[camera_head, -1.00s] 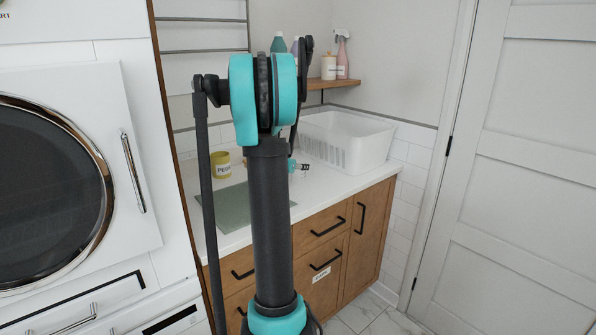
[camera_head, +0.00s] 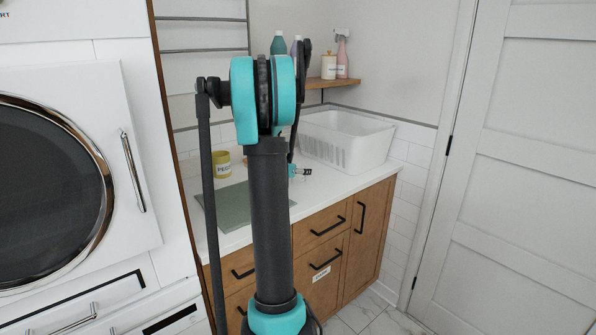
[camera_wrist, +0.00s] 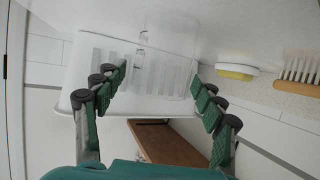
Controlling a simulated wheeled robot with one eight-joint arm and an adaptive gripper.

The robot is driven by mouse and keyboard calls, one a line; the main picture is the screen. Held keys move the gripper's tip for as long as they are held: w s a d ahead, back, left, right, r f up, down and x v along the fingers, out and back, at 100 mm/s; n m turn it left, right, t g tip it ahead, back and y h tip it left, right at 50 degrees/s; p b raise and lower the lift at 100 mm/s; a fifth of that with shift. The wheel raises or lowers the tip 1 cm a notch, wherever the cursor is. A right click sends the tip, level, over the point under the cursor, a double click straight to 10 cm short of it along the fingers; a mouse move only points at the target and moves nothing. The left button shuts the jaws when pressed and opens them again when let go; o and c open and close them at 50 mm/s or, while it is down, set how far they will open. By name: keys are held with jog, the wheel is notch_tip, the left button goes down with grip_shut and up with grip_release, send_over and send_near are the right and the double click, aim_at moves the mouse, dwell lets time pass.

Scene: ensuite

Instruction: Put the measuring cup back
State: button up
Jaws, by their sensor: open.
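A clear, see-through vessel that looks like the measuring cup (camera_wrist: 170,50) shows in the wrist view, ahead of my fingertips and in front of the white basket. Its outline is faint, and I cannot tell how far it is from the fingers. My gripper (camera_wrist: 160,77) is open, its green-padded fingers spread wide with nothing seen held between them. In the head view my arm hides most of the gripper; a small part shows over the counter, left of the basket. I cannot make out the cup there.
The white basket (camera_head: 345,141) stands at the counter's back right. A yellow labelled pot (camera_head: 222,164) and a grey-green mat (camera_head: 228,207) are on the left. A sponge (camera_wrist: 237,72) and brush (camera_wrist: 298,72) lie at the right in the wrist view. Bottles stand on a wooden shelf (camera_head: 338,81).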

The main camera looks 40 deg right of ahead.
jog(key=shift+r, duration=0.15)
jog(key=v, duration=1.2)
